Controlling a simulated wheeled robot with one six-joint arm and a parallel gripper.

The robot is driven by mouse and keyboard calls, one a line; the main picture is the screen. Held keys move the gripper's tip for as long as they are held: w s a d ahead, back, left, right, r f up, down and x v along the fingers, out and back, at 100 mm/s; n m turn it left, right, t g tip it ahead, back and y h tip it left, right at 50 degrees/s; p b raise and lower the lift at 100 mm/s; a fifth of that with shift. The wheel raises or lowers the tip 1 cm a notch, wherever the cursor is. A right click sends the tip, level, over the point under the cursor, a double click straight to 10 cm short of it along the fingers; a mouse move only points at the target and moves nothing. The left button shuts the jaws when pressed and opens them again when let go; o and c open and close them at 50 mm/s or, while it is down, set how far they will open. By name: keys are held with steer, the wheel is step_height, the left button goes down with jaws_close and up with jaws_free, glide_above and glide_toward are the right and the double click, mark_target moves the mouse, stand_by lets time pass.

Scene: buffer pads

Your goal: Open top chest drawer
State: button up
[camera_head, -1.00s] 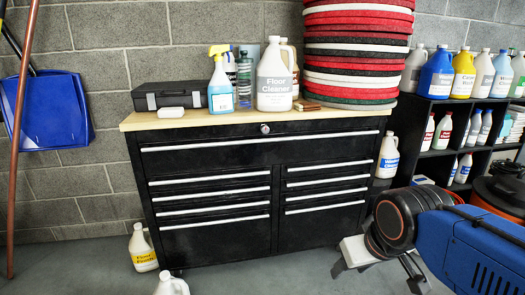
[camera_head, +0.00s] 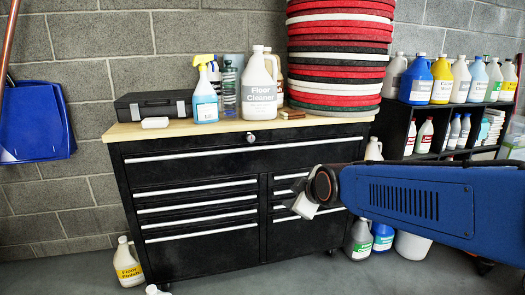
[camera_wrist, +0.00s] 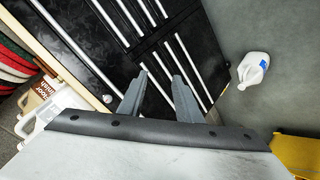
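The black chest (camera_head: 190,170) with a light wooden top stands against the block wall. Its wide top drawer (camera_head: 220,166) looks closed, with a long silver handle strip (camera_head: 250,154) along its upper edge. A round lock (camera_head: 251,137) sits above it. In the wrist view the chest front appears tilted, with the top handle (camera_wrist: 75,44) left of the fingers. My gripper (camera_head: 298,208) is in front of the right-hand lower drawers, below the top handle. In the wrist view its grey fingers (camera_wrist: 158,66) are apart with nothing between them. Contact with the chest is not evident.
Bottles, a black case (camera_head: 154,105) and a stack of red and black pads (camera_head: 338,60) stand on the chest top. A white jug (camera_head: 127,262) is on the floor at its left corner. A shelf of bottles (camera_head: 440,115) stands right.

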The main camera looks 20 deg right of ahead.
mark_target(262, 149)
steer(key=w+r+n+t, duration=0.3)
steer(key=w+n, duration=0.1)
steer(key=w, duration=0.4)
steer(key=w+r+n+t, duration=0.2)
steer(key=w+n, duration=0.2)
steer(key=w, duration=0.4)
steer(key=shift+h, duration=0.4)
steer(key=x, duration=1.7)
steer(key=shift+w+a+r, duration=0.15)
steer(key=shift+w+r, duration=0.1)
steer(key=shift+r, duration=0.05)
steer(key=shift+c, duration=0.3)
jaws_close()
